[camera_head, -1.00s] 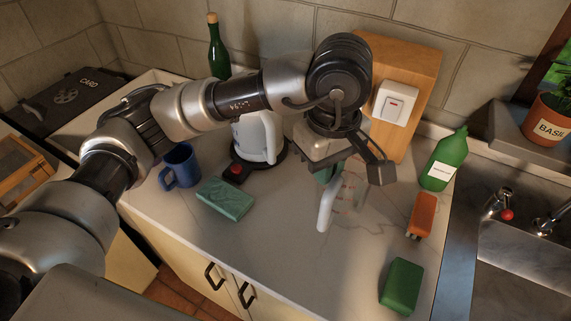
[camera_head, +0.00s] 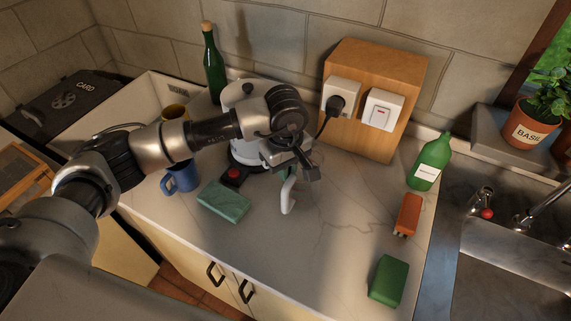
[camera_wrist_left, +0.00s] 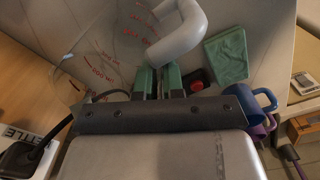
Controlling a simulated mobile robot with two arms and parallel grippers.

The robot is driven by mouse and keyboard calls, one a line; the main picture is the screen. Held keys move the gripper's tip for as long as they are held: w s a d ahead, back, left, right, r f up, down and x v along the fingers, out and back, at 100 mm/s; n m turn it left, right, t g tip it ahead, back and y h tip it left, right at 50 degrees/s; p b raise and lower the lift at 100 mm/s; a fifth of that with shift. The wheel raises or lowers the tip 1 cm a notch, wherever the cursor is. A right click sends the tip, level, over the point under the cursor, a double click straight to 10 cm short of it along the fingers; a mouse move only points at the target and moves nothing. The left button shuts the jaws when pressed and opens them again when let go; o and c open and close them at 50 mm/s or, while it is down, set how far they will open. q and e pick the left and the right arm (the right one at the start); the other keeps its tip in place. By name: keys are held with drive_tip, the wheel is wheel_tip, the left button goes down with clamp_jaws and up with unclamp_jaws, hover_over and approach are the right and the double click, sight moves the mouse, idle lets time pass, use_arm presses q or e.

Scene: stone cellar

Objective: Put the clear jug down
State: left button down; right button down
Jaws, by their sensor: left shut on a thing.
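The clear jug shows in the left wrist view as a see-through wall with red measuring marks (camera_wrist_left: 108,50) and a pale thick handle (camera_wrist_left: 182,38). In the head view I make out mainly its pale handle (camera_head: 288,195); its clear body is hard to see against the counter and behind my arm. My left gripper (camera_wrist_left: 158,72), with green finger pads, is shut on the jug at the handle's end. In the head view the gripper (camera_head: 287,168) is just in front of the white kettle (camera_head: 244,97). I cannot tell whether the jug touches the counter (camera_head: 330,245). My right gripper is not in view.
A wooden socket box (camera_head: 375,75) stands behind. The middle-front counter is clear.

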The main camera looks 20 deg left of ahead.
use_arm(q)
drive_tip(key=shift+f, duration=0.35)
drive_tip(key=shift+f, duration=0.15)
drive_tip(key=c, duration=1.2)
unclamp_jaws()
drive_tip(key=shift+c, duration=0.2)
